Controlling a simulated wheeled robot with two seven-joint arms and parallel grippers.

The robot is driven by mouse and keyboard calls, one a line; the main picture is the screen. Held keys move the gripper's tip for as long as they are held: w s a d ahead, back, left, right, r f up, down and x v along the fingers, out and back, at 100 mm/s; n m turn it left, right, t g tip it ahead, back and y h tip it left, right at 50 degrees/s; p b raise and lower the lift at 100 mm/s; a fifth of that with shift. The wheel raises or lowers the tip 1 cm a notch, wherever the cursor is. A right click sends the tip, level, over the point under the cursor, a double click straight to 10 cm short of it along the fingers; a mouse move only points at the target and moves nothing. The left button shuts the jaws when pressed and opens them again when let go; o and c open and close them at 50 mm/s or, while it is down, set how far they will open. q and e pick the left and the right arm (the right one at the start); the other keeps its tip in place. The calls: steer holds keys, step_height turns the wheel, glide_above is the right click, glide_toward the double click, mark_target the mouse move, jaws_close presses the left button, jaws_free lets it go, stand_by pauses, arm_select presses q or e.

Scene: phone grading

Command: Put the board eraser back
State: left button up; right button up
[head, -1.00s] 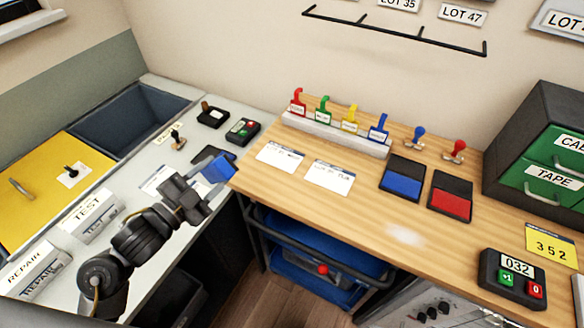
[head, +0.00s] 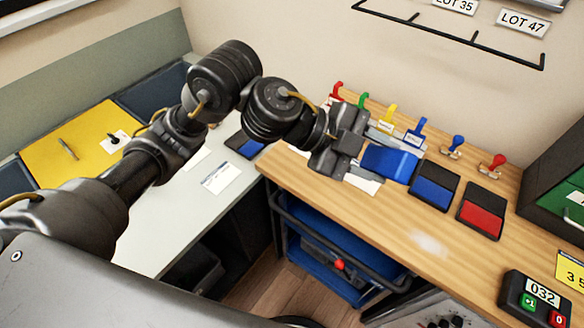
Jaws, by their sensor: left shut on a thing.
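My left gripper (head: 358,160) reaches in from the left over the wooden desk (head: 380,222). It is shut on a blue block, which looks like the board eraser (head: 390,163). The eraser is held above the desk, left of the blue ink pad (head: 433,188). Whether it touches anything below cannot be told. A pale whitish smudge (head: 429,243) shows on the desk, in front of the ink pads. My right gripper is not in view.
Blue (head: 457,144) and red (head: 495,163) stamps stand behind the ink pads. A red ink pad (head: 480,212) is right of the blue one. Several coloured tags stand in a row, partly hidden by my arm. A counter device (head: 537,297) sits at right.

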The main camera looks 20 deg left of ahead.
arm_select(q)
steer(key=s+d+m+g+y, duration=0.4)
steer(key=s+d, duration=0.2)
steer(key=d, duration=0.1)
steer(key=n+t+y+p, duration=0.2)
steer(key=y+p, duration=0.7)
glide_above(292, 169)
steer(key=f, duration=1.1)
steer(key=s+f, duration=0.1)
steer(key=f, duration=0.5)
steer(key=shift+d+f, duration=0.2)
steer(key=shift+d, duration=0.15)
steer(key=shift+w+a+f, duration=0.15)
steer(key=shift+w+f, duration=0.15)
steer(key=shift+f, duration=0.25)
steer(key=shift+w+a+f, duration=0.1)
steer(key=shift+a+f, duration=0.05)
steer(key=shift+a, duration=0.05)
step_height(292, 169, down, 2)
steer(key=shift+f+p, duration=0.15)
steer(key=shift+p, duration=0.4)
steer(key=shift+w+f, duration=0.1)
steer(key=shift+f, duration=0.4)
steer(key=o, duration=0.9)
